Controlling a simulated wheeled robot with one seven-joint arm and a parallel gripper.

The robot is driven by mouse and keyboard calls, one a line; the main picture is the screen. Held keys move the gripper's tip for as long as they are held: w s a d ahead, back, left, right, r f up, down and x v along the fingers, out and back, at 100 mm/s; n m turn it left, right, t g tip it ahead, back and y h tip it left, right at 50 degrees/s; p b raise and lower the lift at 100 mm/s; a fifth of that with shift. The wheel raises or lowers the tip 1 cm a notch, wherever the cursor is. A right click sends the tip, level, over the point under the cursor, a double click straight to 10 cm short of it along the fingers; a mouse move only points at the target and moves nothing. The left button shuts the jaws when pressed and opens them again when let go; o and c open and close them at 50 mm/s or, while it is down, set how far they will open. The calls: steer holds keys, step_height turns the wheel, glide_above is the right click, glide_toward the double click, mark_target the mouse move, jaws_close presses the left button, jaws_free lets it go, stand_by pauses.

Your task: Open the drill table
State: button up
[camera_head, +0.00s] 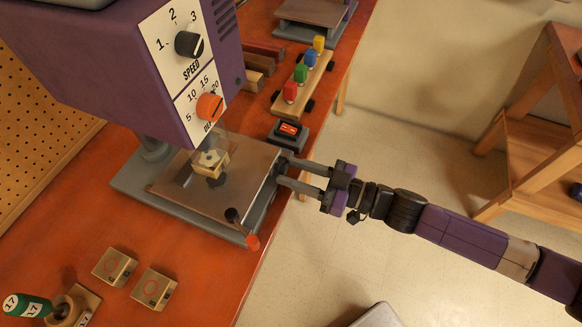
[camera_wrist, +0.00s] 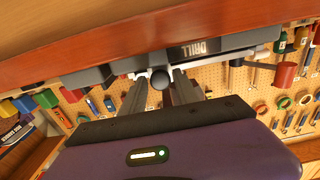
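The drill table (camera_head: 240,160) is a grey-brown metal plate on a grey base under the purple drill press head (camera_head: 130,60). Its edge with "DRILL" lettering shows upside down in the wrist view (camera_wrist: 225,44). A small dark round knob (camera_wrist: 160,78) sticks out from that edge. My gripper (camera_head: 281,172) is at the right edge of the table, coming in from the right. Its fingers are apart, one on each side of the knob in the wrist view (camera_wrist: 161,88). I cannot tell whether they touch the knob. A block with a hole (camera_head: 210,160) sits on the plate.
A lever with a red ball end (camera_head: 252,242) projects at the table's front corner.

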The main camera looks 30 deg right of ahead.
steer(key=shift+w+a, duration=0.25)
steer(key=shift+w, duration=0.1)
jaws_close()
stand_by(1.2)
